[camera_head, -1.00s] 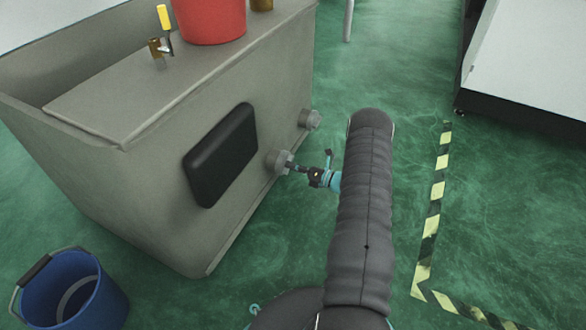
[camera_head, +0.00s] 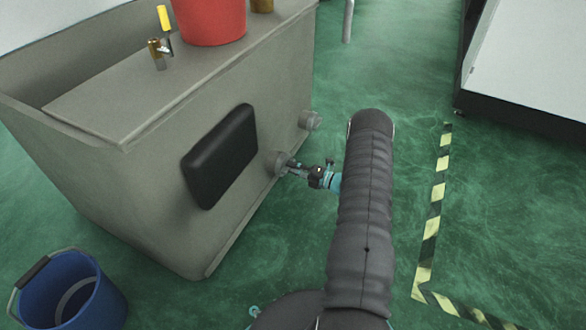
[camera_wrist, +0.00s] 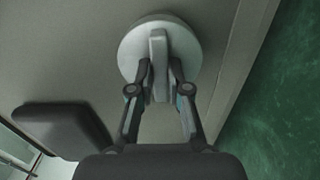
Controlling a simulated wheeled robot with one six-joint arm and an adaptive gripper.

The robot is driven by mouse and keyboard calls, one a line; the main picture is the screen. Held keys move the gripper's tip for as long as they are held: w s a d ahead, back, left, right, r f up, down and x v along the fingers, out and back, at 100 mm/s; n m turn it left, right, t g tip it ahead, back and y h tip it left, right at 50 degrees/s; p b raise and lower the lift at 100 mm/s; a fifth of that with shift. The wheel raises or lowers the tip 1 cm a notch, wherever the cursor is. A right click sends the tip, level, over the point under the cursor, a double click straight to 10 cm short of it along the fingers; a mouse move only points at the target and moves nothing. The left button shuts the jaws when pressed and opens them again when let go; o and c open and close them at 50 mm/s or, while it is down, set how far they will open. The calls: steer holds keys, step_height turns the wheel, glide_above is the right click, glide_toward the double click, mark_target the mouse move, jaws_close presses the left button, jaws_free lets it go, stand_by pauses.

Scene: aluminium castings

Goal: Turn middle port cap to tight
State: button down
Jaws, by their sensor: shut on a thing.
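The port cap (camera_head: 277,162) is a round grey cap on the side wall of a grey tank (camera_head: 150,200), just right of a black panel. In the wrist view the cap (camera_wrist: 128,48) shows as a pale disc with a raised bar (camera_wrist: 158,48) across its middle, standing close to upright in the picture. My gripper (camera_wrist: 160,75) is shut on this bar, one finger on each side. In the head view my gripper (camera_head: 296,169) reaches the cap from the right. The fingertips partly hide the lower part of the bar and disc.
A second grey cap (camera_head: 310,120) sits farther back on the same wall. The black panel (camera_head: 222,155) juts out left of the gripped cap. A red bucket (camera_head: 208,20) and a yellow-handled valve (camera_head: 164,20) are on top. A blue bucket (camera_head: 72,295) stands on the floor.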

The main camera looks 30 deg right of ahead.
stand_by(0.5)
steer(key=c, duration=1.1)
jaws_free()
steer(key=shift+a, duration=0.1)
steer(key=v, duration=1.2)
